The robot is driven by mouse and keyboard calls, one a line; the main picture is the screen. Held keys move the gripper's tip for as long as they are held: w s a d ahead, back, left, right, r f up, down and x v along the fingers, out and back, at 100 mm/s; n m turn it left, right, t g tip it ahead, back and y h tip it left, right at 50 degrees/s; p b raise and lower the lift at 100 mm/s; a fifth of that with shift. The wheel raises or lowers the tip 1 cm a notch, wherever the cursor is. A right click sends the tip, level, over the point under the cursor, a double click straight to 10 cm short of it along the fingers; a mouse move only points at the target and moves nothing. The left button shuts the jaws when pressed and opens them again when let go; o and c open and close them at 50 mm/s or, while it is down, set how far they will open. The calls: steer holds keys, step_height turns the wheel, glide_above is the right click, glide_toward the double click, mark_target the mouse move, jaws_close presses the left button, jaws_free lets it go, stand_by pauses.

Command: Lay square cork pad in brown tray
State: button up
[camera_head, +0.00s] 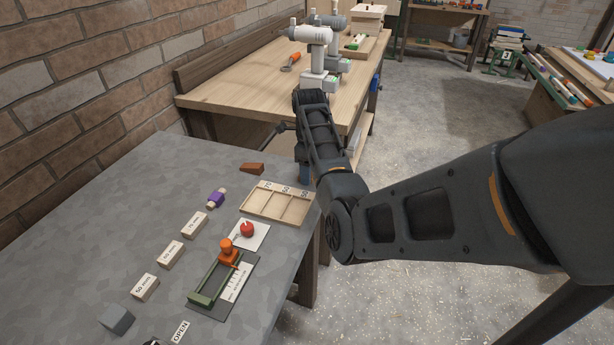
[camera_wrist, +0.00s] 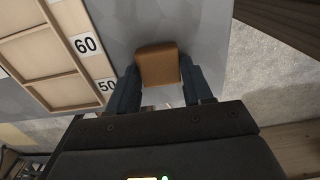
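A tan-brown square block (camera_wrist: 158,67), which looks like the cork pad, sits between the fingers of my gripper (camera_wrist: 161,88) in the wrist view. Both fingers lie close against its sides, so the gripper appears shut on it. In the head view a finger of my gripper (camera_head: 305,173) shows by the far right corner of the grey table, and the pad is hidden there. A light-brown wooden tray (camera_head: 258,212) with narrow compartments and number labels lies just nearer than the gripper. Its rim and the labels 60 and 50 show at left in the wrist view (camera_wrist: 66,81).
A reddish-brown wedge (camera_head: 253,168) lies beyond the tray. The table's left part is clear.

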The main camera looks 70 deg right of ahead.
steer(key=c, duration=0.7)
steer(key=shift+o, duration=0.2)
